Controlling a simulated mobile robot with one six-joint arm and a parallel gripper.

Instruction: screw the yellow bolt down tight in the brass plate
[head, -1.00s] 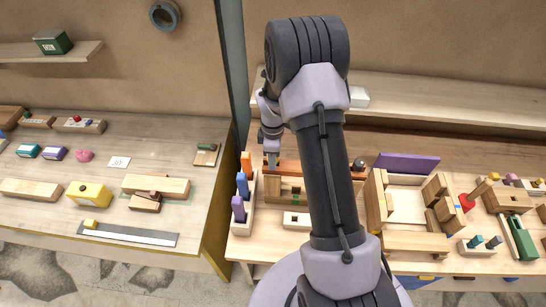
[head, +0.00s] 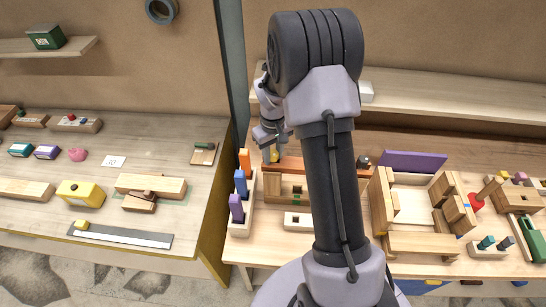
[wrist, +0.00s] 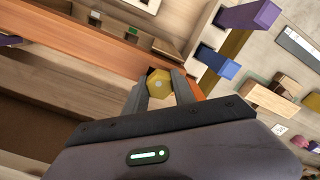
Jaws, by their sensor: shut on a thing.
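The yellow bolt's six-sided head (wrist: 159,83) shows between my two fingertips in the wrist view. My gripper (wrist: 160,90) is shut on it, one finger on each side. In the head view my gripper (head: 271,150) is over the left end of a long orange-brown bar (head: 310,165), with a bit of the yellow bolt (head: 275,156) below it. The bar also shows in the wrist view (wrist: 85,40), running up to the bolt. The bolt's shank is hidden, and I cannot tell how deep it sits. I cannot make out a separate brass plate.
A stand with orange, blue and purple uprights (head: 238,215) is close to the left of my gripper. A purple board (head: 412,161) and wooden frame pieces are to the right. A vertical post (head: 234,80) stands behind on the left.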

